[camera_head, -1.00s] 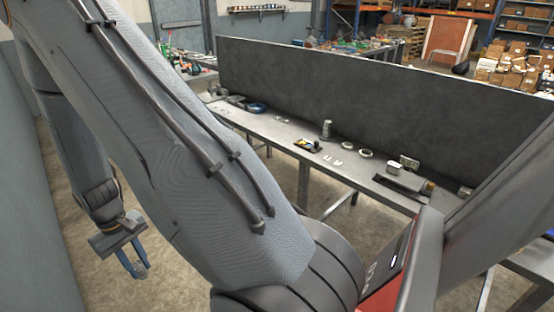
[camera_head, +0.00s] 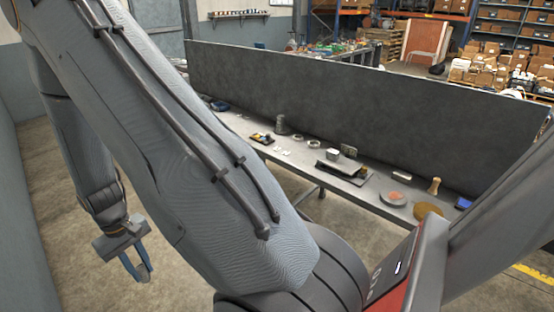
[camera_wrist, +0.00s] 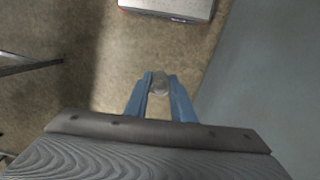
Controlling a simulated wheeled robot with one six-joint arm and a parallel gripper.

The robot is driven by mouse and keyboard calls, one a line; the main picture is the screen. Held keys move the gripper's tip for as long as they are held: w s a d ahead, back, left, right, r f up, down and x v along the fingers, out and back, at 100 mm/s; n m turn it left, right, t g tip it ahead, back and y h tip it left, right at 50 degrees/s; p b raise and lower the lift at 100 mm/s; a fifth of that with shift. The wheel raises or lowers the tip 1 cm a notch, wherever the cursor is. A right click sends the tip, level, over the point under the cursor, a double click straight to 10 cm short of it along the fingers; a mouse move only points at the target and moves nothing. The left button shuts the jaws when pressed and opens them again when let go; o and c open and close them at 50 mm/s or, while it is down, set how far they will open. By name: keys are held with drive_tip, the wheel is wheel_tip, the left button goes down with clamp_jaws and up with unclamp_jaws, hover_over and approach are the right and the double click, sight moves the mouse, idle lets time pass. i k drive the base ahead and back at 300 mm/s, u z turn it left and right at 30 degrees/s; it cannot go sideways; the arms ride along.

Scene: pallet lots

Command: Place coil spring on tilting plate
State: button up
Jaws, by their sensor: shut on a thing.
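My gripper (camera_head: 137,268) hangs low on the left in the head view, over the floor and well away from the bench. In the wrist view my gripper (camera_wrist: 159,88) has its blue fingers closed on a small grey coil spring (camera_wrist: 160,84). Its coils are too blurred to make out. A dark flat plate on a low base (camera_head: 341,167) stands on the bench and looks like the tilting plate; I cannot be sure of it or of its tilt.
The long grey bench (camera_head: 315,177) has a tall dark back panel (camera_head: 350,110). A grey cylinder (camera_head: 281,124), white rings (camera_head: 313,144), a round dish (camera_head: 394,197), a wooden peg (camera_head: 434,186) and a brown disc (camera_head: 428,211) stand on it. Bare floor lies before the bench.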

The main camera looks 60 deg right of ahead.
sight(348, 165)
drive_tip(key=z, duration=1.45)
